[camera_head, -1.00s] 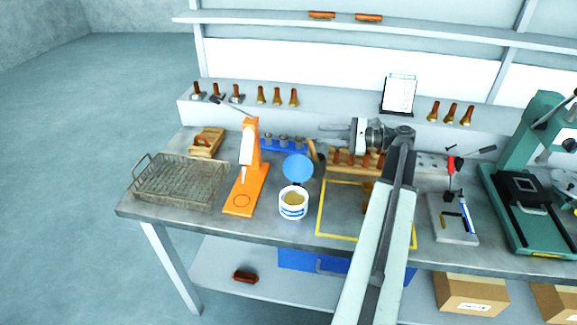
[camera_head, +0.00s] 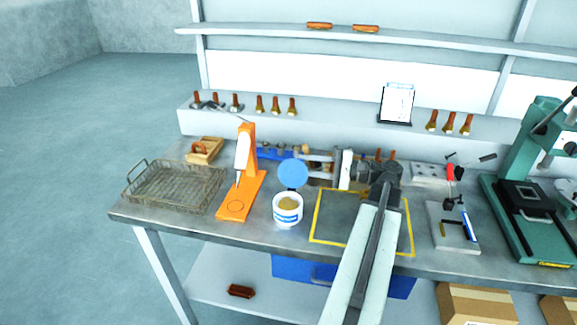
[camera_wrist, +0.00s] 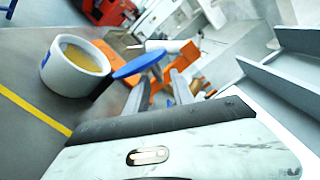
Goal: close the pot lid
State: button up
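The white pot (camera_head: 287,209) with a yellowish filling stands on the bench, left of the yellow outlined square. Its round blue lid (camera_head: 292,174) is tilted up behind the opening, so the pot is open. In the wrist view the pot (camera_wrist: 76,64) is at upper left and the lid (camera_wrist: 139,63) is at the centre, edge-on. My gripper (camera_head: 308,166) points left, just right of the lid, with its two fingers apart. In the wrist view the gripper fingers (camera_wrist: 157,92) are also spread, with nothing clearly between them. Whether a finger touches the lid I cannot tell.
An orange stand (camera_head: 242,176) is left of the pot, with a wire basket (camera_head: 172,186) beyond it. A blue rack (camera_head: 272,152) sits behind the lid. A green press (camera_head: 530,190) stands far right. The yellow-outlined area (camera_head: 330,240) is mostly clear.

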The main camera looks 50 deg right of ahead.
aim_at(292, 162)
jog(key=x, duration=0.4)
jog(key=shift+w+a, duration=0.1)
jog(key=shift+w, duration=0.2)
grip_shut()
dwell(1.1)
